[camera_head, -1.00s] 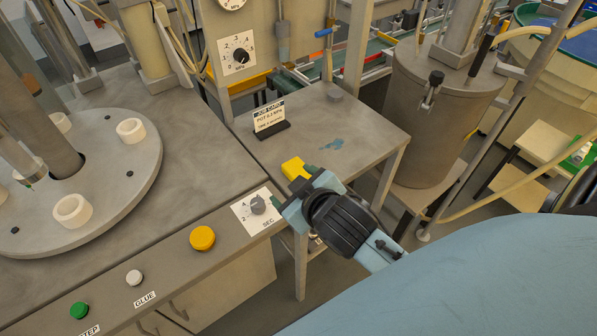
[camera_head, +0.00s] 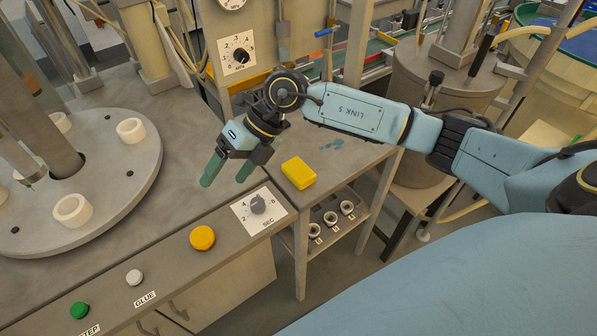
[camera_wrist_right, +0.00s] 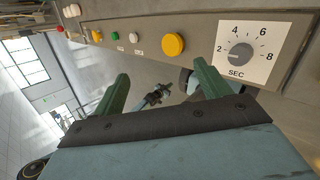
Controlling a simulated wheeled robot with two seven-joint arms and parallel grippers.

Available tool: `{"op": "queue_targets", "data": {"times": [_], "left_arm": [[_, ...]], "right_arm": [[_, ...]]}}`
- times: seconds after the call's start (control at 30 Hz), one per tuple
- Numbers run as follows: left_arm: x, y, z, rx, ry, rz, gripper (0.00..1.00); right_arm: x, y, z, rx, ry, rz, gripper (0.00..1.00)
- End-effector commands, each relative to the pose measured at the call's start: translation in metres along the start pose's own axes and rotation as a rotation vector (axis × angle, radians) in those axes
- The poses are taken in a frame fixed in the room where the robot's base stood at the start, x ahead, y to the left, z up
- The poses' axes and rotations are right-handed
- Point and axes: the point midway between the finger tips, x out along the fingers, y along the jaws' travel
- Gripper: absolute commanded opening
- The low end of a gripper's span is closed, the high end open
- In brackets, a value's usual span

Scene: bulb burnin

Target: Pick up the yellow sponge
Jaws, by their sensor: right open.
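The yellow sponge (camera_head: 298,173) lies on the small side table near its front edge, in the head view. My right gripper (camera_head: 227,174) is open and empty, to the left of the sponge and apart from it, over the edge of the grey machine bench. Its two green fingers point down and to the left. In the right wrist view the open fingers (camera_wrist_right: 160,92) show with nothing held between them, and the sponge is not seen there. My left gripper does not show in the head view.
The side table (camera_head: 362,160) has a blue stain and a lower shelf with several small rings. The bench front carries a timer dial (camera_head: 258,204) and a yellow button (camera_head: 202,238). A rotary plate (camera_head: 110,190) with white rings stands left. My arm hides the job card.

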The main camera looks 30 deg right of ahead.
Motion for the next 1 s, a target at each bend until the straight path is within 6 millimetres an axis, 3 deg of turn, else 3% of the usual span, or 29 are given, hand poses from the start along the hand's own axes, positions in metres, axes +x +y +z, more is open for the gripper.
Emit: {"op": "queue_targets", "data": {"times": [0.03,0.13,0.23,0.37,0.47,0.7,1.0], "left_arm": [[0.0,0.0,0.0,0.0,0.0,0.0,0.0],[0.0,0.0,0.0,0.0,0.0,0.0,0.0],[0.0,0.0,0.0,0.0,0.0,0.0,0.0],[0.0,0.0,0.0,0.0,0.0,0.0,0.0],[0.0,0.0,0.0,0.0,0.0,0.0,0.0],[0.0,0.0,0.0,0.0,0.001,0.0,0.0],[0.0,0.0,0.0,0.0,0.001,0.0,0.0]], "right_arm": [[-0.018,-0.031,0.004,0.003,0.034,-0.149,0.75],[-0.053,-0.08,0.006,0.039,0.094,-0.395,0.75],[-0.085,-0.112,0.006,0.085,0.131,-0.57,0.75],[-0.109,-0.132,0.004,0.127,0.155,-0.689,0.75],[-0.108,-0.142,0.001,0.139,0.165,-0.718,0.75],[-0.073,-0.171,-0.009,0.139,0.166,-0.716,0.75],[-0.052,-0.189,-0.012,0.135,0.164,-0.715,0.75]]}}
